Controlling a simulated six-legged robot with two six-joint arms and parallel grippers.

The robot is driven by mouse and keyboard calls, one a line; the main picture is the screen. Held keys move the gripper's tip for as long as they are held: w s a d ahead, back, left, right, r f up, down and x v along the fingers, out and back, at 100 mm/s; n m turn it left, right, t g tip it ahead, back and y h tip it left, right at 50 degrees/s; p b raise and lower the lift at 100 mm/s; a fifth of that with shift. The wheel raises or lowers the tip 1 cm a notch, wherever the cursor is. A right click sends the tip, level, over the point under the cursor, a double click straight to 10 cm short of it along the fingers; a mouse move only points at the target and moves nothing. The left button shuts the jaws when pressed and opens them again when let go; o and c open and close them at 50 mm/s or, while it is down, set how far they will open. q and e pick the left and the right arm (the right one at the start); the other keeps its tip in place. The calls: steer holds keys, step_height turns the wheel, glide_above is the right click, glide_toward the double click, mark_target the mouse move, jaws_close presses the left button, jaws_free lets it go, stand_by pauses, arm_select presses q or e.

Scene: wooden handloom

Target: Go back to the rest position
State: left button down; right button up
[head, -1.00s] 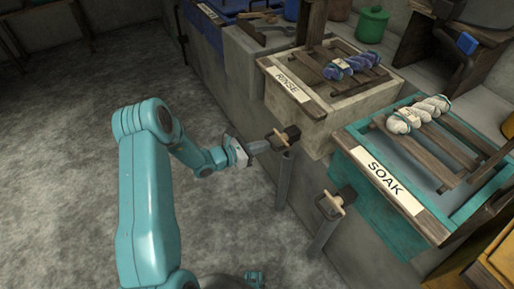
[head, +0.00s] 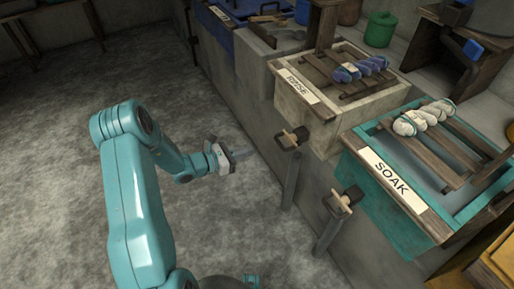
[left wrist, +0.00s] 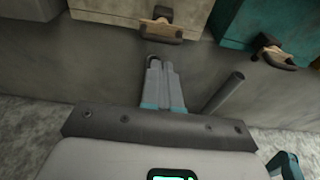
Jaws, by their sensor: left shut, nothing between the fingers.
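My left gripper (head: 236,153) is shut and empty, held over the floor to the left of the basins. In the left wrist view its two fingers (left wrist: 160,82) lie together with nothing between them. A wooden-handled lever (head: 290,139) on the front of the rinse basin is to the right of the gripper, apart from it. In the left wrist view this lever's handle (left wrist: 161,29) lies beyond the fingertips. My right gripper is not in view.
The rinse basin (head: 322,108) holds a blue-and-white skein (head: 360,68) on slats. The soak basin (head: 370,190) holds a white skein (head: 425,116). A second lever (head: 343,200) sticks out below the soak basin. A blue vat (head: 213,30) stands farther back. The grey floor (head: 60,110) at left is clear.

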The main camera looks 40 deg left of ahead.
arm_select(q)
steer(key=f+v, duration=0.1)
steer(key=v, duration=0.3)
steer(key=s+d+f+m+g+y, duration=0.1)
steer(key=s+d+f+m+g, duration=0.4)
steer(key=d+m, duration=0.4)
steer(key=s+d+f+m+g+y, duration=0.1)
steer(key=s+d+f+m+g, duration=0.4)
steer(key=d+m, duration=0.5)
steer(key=s+d+f+m+g, duration=0.3)
steer(key=s+d+m+g, duration=0.2)
steer(key=s+d+m, duration=0.3)
step_height(320, 180, up, 20)
steer(key=w+d+m+p, duration=0.1)
steer(key=d+m+p, duration=0.1)
steer(key=p, duration=1.8)
steer(key=shift+w+d+t, duration=0.25)
steer(key=shift+d+t, duration=0.1)
steer(key=shift+t, duration=0.05)
steer(key=shift+f, duration=0.2)
